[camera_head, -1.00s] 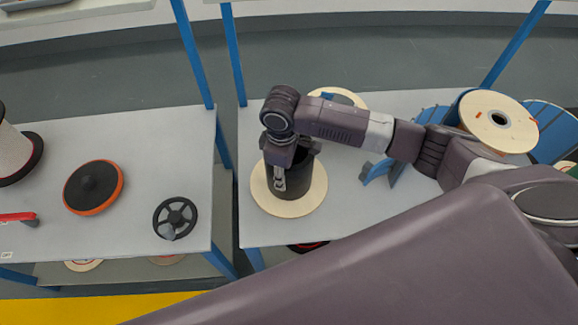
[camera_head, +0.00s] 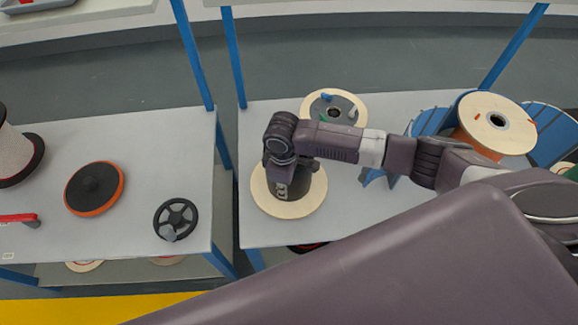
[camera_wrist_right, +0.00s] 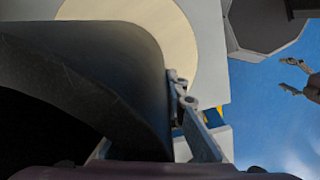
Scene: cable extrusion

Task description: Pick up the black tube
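The black tube (camera_head: 303,191) stands upright on a pale round wooden disc (camera_head: 287,210) on the right table in the head view. My right gripper (camera_head: 281,190) is at the tube's near left side, pointing down, and covers part of it. In the right wrist view the tube (camera_wrist_right: 110,75) fills the left side with its dark opening toward the camera. One finger of the right gripper (camera_wrist_right: 183,100) shows just beside the tube's outer wall. The other finger is mostly hidden, so its closure is unclear.
A dark-cored spool (camera_head: 335,106) lies behind my right arm. An orange and wooden reel (camera_head: 495,122) with blue parts stands at the right. The left table holds a black wheel (camera_head: 175,218) and an orange-rimmed disc (camera_head: 94,188). A gap separates the tables.

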